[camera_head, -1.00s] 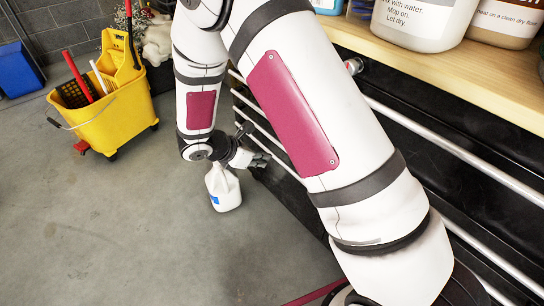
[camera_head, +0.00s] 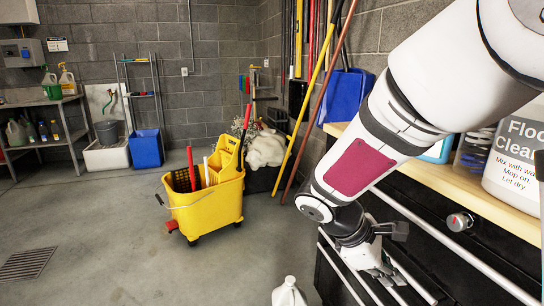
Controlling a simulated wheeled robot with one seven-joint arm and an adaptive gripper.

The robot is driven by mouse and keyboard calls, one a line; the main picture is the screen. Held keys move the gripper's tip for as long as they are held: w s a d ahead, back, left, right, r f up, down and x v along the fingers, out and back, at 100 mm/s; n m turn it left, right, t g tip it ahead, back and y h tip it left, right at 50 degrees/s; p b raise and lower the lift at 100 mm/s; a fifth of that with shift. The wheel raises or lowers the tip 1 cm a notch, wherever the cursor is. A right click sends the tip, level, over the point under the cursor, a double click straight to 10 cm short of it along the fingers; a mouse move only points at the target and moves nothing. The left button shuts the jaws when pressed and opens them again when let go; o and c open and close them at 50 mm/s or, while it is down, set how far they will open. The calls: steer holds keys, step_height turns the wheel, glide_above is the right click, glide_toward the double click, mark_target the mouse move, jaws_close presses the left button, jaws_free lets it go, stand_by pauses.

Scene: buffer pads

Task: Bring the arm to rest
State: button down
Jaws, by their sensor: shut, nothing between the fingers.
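My arm reaches down from the upper right, with white links, dark bands and a maroon panel. My gripper (camera_head: 384,258) hangs at its lower end, in front of the black cabinet with its metal rails. It is shut and empty. The fingertips are small and hard to make out against the rails. A white jug (camera_head: 289,293) stands on the floor to the lower left, apart from the gripper. Only its top shows at the picture's lower edge.
A wooden counter (camera_head: 468,191) over the black cabinet holds a large floor-cleaner bottle (camera_head: 515,160) close to my arm. A yellow mop bucket (camera_head: 207,207) stands left of the arm. A blue bin (camera_head: 147,149) is farther back. The floor at left is clear.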

steer(key=s+d+r+m+g+y, duration=0.1)
steer(key=s+r+m+y, duration=0.1)
steer(key=s+r+m, duration=0.35)
steer(key=s+r+m+y, duration=0.1)
steer(key=s+r+m, duration=0.1)
steer(key=s, duration=0.6)
steer(key=s+a+r+m+t+y, duration=0.1)
steer(key=s+a+m+y, duration=0.4)
steer(key=s, duration=0.9)
step_height(320, 180, up, 28)
steer(key=t+p, duration=0.4)
steer(key=p, duration=2.2)
steer(key=shift+w+d, duration=0.15)
steer(key=shift+w, duration=0.25)
